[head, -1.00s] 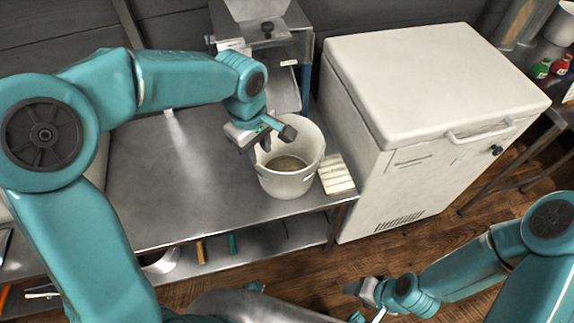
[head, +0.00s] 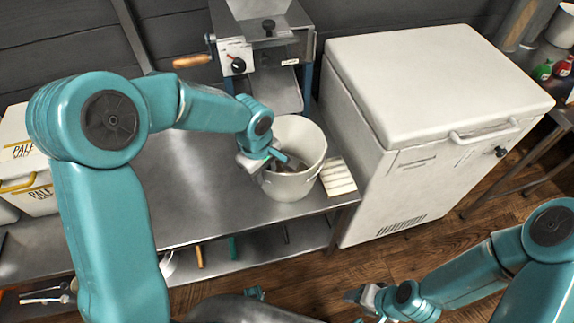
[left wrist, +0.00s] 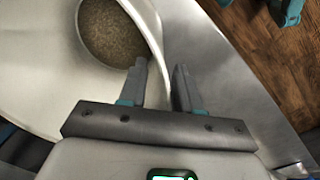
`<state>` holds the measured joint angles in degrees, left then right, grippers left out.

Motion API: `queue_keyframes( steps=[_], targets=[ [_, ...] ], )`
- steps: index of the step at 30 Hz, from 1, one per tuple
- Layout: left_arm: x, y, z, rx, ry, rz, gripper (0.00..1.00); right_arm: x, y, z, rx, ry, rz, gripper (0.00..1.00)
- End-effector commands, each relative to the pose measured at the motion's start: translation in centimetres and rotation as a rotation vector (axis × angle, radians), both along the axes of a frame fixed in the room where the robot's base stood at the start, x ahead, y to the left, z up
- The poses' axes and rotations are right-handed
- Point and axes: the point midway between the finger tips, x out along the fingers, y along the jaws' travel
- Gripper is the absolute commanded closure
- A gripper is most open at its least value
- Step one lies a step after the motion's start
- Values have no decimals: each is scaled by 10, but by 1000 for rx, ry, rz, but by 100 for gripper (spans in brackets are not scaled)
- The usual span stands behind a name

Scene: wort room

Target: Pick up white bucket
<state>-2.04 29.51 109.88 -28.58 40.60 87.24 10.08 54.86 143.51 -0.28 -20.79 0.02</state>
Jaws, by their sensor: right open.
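The white bucket (head: 292,187) stands upright near the right end of the steel table, with brown grain-like contents at its bottom. My left gripper (head: 276,162) is at the left side of its rim. In the left wrist view, the fingers of my left gripper (left wrist: 159,80) are apart. One finger is inside the white bucket (left wrist: 40,85), the other is outside it, and the wall passes between them with a gap visible. My right gripper (head: 358,296) is open and empty, low in front of the table, away from the bucket.
A mill with a hopper (head: 268,45) stands behind the bucket. A pale slatted block (head: 338,177) lies right beside it. A large white chest (head: 430,100) stands on the right. Pale malt boxes (head: 28,160) are on the left. The table's middle (head: 195,190) is clear.

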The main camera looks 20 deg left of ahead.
Motion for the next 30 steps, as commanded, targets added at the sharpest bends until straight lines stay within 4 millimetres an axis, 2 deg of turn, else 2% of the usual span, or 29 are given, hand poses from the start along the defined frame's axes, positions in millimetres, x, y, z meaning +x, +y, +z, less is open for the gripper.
queue_keyframes(
  steps=[1, 3, 30],
  targets=[
    [0, 0, 0, 0, 0, 0, 77, 0, 0, 0, 0, 0, 0, 40],
    [0, 0, 0, 0, 0, 0, 100, 0, 0, 0, 0, 0, 0, 40],
    [-1, 0, 0, 0, 2, 0, 100, 0, 0, 0, 0, 0, 0, 40]
  ],
)
